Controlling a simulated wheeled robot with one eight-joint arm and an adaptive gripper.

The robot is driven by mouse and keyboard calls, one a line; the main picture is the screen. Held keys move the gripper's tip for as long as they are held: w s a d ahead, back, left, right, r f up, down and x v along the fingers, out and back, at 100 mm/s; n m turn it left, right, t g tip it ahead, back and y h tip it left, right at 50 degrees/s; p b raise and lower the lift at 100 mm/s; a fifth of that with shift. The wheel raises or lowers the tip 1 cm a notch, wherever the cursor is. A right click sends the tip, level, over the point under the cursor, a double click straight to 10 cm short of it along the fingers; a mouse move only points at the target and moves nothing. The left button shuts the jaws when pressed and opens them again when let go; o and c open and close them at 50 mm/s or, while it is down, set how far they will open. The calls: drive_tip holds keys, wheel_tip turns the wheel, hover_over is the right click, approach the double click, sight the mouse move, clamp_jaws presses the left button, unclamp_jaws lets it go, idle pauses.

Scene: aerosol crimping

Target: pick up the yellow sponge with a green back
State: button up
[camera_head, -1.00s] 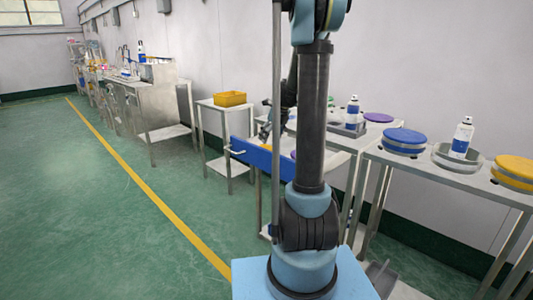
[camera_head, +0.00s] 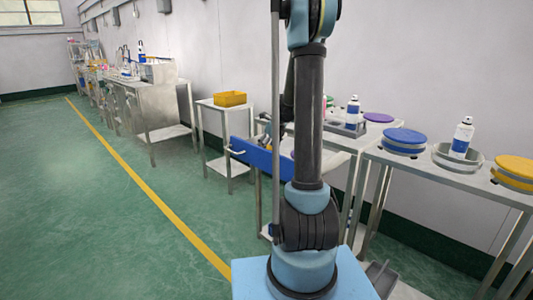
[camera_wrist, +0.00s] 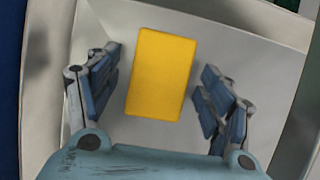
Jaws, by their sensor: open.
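The yellow sponge (camera_wrist: 161,74) lies on the bottom of a pale open drawer or tray (camera_wrist: 220,40) in the wrist view. Its yellow face is toward the camera; no green back shows. My gripper (camera_wrist: 158,90) is open, with one finger on each side of the sponge and a gap on both sides. I cannot tell how high the fingers are above the drawer bottom. In the head view my arm hides the sponge, and my gripper is mostly hidden.
A blue panel with a handle (camera_head: 262,158) stands out from the workbench. A yellow bin (camera_head: 229,99) sits on a side table. The green floor at left is clear.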

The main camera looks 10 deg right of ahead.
sight(268, 147)
drive_tip(key=c, duration=0.9)
drive_tip(key=shift+c, duration=0.2)
wheel_tip(268, 147, up, 10)
